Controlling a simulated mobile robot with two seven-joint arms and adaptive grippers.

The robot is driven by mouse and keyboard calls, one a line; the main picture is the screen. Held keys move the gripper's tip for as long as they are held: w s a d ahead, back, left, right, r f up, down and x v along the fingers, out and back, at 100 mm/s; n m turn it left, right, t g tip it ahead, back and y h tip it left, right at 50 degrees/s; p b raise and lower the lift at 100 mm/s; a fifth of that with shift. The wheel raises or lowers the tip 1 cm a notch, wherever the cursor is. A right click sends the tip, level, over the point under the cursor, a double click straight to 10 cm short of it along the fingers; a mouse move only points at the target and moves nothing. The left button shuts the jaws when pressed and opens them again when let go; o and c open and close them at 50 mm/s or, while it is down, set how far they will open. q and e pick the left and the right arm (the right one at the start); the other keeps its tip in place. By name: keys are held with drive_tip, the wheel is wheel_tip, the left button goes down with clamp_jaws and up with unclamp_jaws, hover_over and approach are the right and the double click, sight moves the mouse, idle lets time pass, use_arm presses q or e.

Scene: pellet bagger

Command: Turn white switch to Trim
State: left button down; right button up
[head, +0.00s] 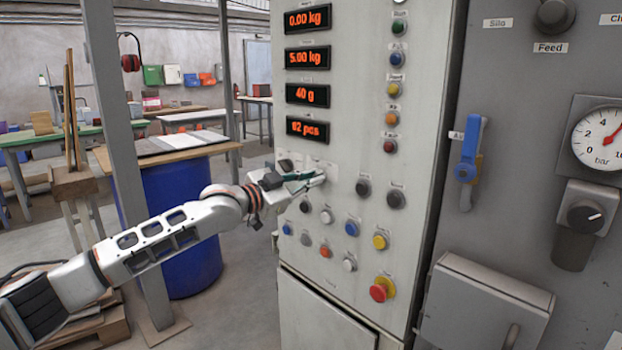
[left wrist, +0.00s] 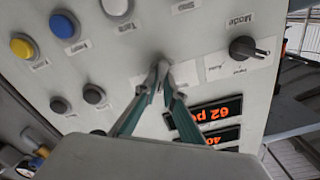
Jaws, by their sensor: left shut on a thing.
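My left gripper (head: 318,180) reaches in from the left to the grey control panel (head: 345,255), just below the lowest red display. In the left wrist view, which shows the panel upside down, the fingertips of the left gripper (left wrist: 161,72) are together at the panel face. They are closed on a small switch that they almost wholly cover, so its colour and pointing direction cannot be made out. A pale label strip lies beside the fingertips, its words too small to read. My right gripper is not in view.
A black Mode knob (left wrist: 242,48) sits beside the held switch. Several coloured buttons and a red emergency knob (head: 382,289) lie below it. Red displays (head: 307,129) are above. A blue lever (head: 468,150) and pressure gauge (head: 600,138) are right. A grey post (head: 128,160) stands left.

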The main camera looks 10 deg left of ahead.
use_arm(q)
drive_tip(key=shift+f, duration=0.1)
idle(0.3)
drive_tip(key=c, duration=2.1)
unclamp_jaws()
drive_tip(key=shift+c, duration=0.2)
drive_tip(key=v, duration=1.2)
